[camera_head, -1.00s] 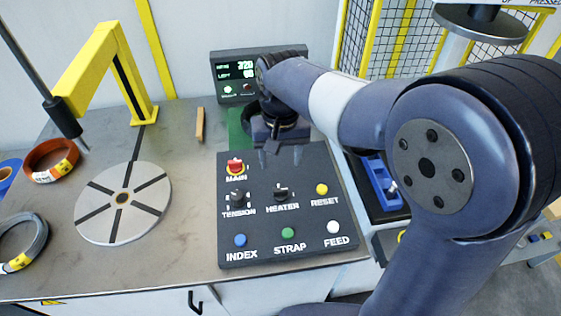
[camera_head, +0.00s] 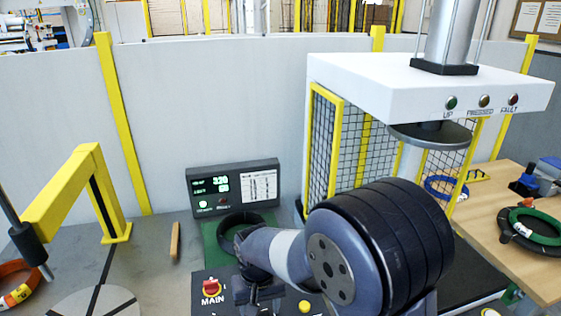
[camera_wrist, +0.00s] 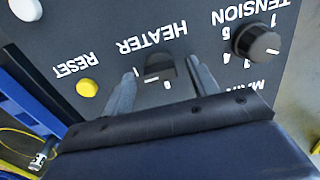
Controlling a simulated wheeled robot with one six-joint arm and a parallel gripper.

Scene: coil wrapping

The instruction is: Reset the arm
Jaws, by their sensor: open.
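My arm reaches over the black control panel (camera_head: 200,289), with my gripper (camera_head: 258,308) low above it in the head view. In the wrist view my gripper (camera_wrist: 160,80) is open, its two fingers apart on either side of the black HEATER knob (camera_wrist: 158,66). I cannot tell whether they touch the knob or the panel. The TENSION knob (camera_wrist: 256,42) and the yellow RESET button (camera_wrist: 87,88) are beside them. The red MAIN switch (camera_head: 211,286) is left of my gripper in the head view. The panel's lower part is out of the head view.
A display box (camera_head: 234,188) stands behind the panel, with a black coil (camera_head: 232,225) on a green mat before it. A yellow post (camera_head: 113,195) and turntable (camera_head: 95,304) are at left. A caged press (camera_head: 420,82) and wooden table (camera_head: 515,255) are at right.

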